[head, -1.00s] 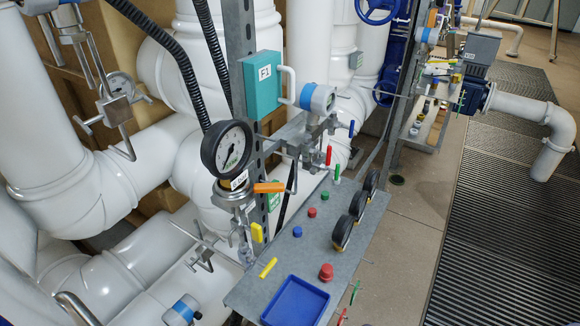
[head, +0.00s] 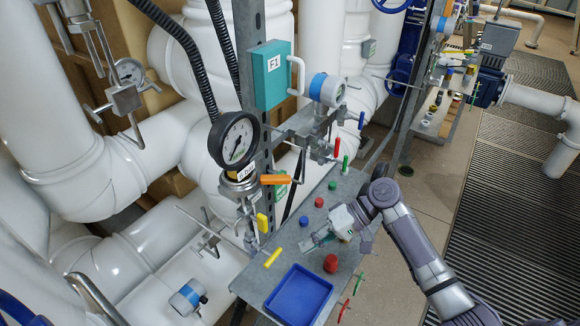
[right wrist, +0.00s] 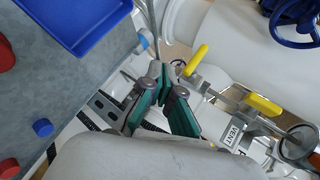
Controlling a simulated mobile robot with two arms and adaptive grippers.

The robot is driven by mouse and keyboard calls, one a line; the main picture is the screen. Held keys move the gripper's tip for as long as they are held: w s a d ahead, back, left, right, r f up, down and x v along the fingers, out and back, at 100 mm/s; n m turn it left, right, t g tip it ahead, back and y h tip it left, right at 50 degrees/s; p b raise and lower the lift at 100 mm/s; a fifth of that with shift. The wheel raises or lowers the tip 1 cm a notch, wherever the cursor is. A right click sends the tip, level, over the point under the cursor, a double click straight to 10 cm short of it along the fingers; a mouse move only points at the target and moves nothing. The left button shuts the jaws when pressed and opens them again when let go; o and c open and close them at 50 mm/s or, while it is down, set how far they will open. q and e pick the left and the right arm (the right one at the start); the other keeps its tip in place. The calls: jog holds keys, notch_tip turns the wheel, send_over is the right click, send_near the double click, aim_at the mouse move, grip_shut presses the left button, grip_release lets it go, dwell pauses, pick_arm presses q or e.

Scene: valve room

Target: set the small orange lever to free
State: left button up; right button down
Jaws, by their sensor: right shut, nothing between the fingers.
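The small orange lever (head: 282,180) sticks out to the right, roughly level, just below the round dial gauge (head: 236,142) in the head view. My right gripper (head: 306,246) is over the grey shelf, below and to the right of the lever and apart from it. In the right wrist view its green-padded fingers (right wrist: 165,75) are shut with nothing between them. An orange edge (right wrist: 314,161) shows at the right border there; I cannot tell whether it is the lever. My left gripper is not in view.
The grey shelf (head: 256,282) bears a blue tray (head: 299,296), red, blue and green knobs, and a loose-looking yellow piece (head: 272,258). A yellow lever (head: 262,222) hangs under the gauge. A teal box (head: 271,74) and white pipes stand behind.

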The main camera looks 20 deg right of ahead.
aim_at(275, 180)
jog(key=w+d+r+y, duration=0.2)
jog(key=r, duration=0.5)
jog(key=w+d+r+y, duration=0.2)
jog(key=w+d+r, duration=0.1)
jog(key=r, duration=0.4)
jog(key=w+d+r+y, duration=0.2)
jog(key=r, duration=0.5)
jog(key=shift+w+d+t+y, duration=0.3)
jog(key=shift+d, duration=0.1)
jog(key=s+a+p, duration=0.3)
jog(key=a+p, duration=0.5)
jog(key=a, duration=0.3)
jog(key=shift+s, duration=0.2)
jog(key=shift+w+a+f, duration=0.1)
jog(key=shift+a, duration=0.05)
jog(key=shift+m, duration=0.3)
